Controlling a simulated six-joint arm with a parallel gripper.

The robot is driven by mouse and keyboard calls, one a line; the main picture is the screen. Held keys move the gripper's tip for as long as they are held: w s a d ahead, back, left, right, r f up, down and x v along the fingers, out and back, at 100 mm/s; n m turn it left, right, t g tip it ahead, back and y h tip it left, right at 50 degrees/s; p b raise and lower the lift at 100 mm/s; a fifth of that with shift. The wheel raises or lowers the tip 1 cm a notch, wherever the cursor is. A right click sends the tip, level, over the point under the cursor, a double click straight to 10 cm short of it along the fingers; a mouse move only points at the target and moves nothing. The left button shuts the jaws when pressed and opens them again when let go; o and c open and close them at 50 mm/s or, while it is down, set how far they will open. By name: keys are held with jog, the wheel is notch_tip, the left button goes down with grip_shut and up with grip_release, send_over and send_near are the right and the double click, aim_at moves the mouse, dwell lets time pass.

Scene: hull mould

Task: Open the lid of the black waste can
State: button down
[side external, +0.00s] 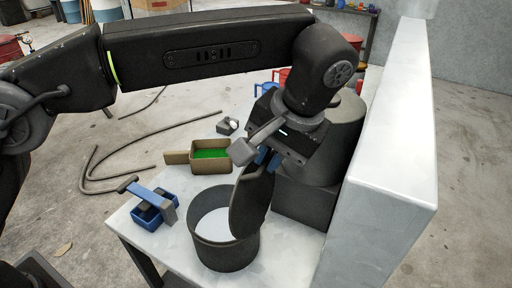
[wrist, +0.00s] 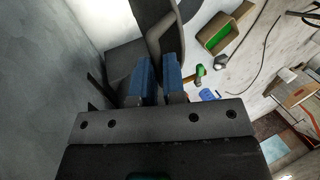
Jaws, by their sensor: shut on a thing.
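The black waste can (side external: 225,251) stands on the pale table in the side external view. Its mouth is uncovered and a whitish inside shows. The dark round lid (side external: 252,203) is tilted up almost on edge at the can's right side, its lower part at the rim. I cannot tell if it is hinged there. My gripper (side external: 266,160) is above the can, its blue fingers shut on the lid's upper part. In the wrist view my gripper (wrist: 159,75) has its blue fingers around a dark grey curved piece of the lid (wrist: 167,32). The exact grip point is partly hidden.
A large dark cylinder (side external: 338,137) on a dark block stands close behind my gripper. A white wall (side external: 385,165) rises at the right. A brown box with a green inside (side external: 211,158) and a blue tray (side external: 150,214) sit left of the can.

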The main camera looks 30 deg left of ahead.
jog(key=shift+d+f, duration=0.3)
jog(key=shift+f, duration=0.25)
jog(key=c, duration=1.2)
grip_release()
jog(key=shift+r, duration=0.1)
jog(key=shift+c, duration=0.2)
jog(key=shift+o, duration=0.2)
jog(key=shift+r, duration=0.1)
jog(key=w+a+r, duration=0.2)
jog(key=a+r, duration=0.9)
jog(key=shift+w+a, duration=0.15)
jog(key=shift+a, duration=0.15)
